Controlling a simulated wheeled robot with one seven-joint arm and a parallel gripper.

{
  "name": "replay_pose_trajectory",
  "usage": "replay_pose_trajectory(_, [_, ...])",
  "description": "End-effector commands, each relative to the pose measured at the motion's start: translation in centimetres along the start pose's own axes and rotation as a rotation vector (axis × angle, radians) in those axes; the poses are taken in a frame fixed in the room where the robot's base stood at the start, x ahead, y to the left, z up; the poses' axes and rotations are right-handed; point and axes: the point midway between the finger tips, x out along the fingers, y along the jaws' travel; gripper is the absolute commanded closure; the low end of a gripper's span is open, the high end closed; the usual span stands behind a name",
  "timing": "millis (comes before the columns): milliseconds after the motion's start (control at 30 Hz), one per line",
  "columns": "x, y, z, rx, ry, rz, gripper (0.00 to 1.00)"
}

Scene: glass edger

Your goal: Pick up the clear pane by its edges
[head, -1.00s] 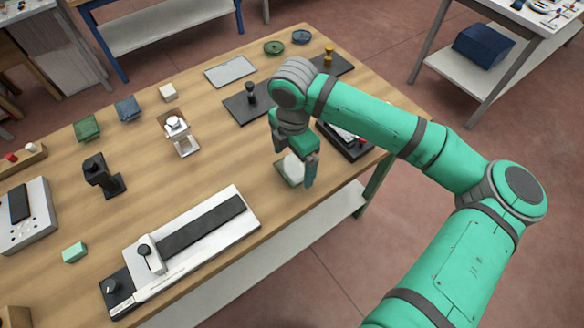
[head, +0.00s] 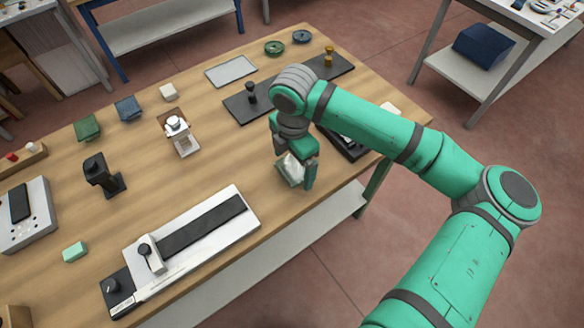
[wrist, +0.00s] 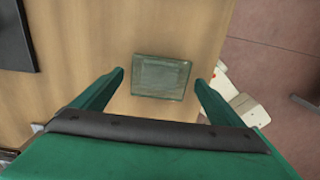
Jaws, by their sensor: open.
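The clear pane (wrist: 161,77) is a small greenish see-through rectangle on the wooden table, near the table's right edge in the wrist view. In the head view the pane (head: 291,176) is partly hidden behind my gripper (head: 295,178). In the wrist view my gripper (wrist: 160,78) is open, with one finger on each side of the pane and a gap to it on both sides. The fingertips look above the pane, but their exact height over it I cannot tell.
A dark tray (head: 342,144) stands just right of my gripper, partly hidden by my arm. A black plate (head: 243,106) lies behind it. A long white and black device (head: 185,245) lies at front left. The wood left of the gripper is clear.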

Motion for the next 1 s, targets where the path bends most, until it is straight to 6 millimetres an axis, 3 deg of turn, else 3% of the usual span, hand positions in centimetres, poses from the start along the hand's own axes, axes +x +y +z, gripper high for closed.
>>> replay_pose_trajectory(167, [0.0, 0.0, 0.0, 0.001, 0.000, 0.000, 0.08])
replay_pose_trajectory(400, [0.0, 0.0, 0.1, 0.001, -0.001, 0.000, 0.55])
replay_pose_trajectory(867, [-0.4, 0.0, 0.1, 0.001, -0.003, 0.000, 0.55])
replay_pose_trajectory(1000, [-2.2, 0.1, 0.1, 0.001, -0.002, 0.002, 0.55])
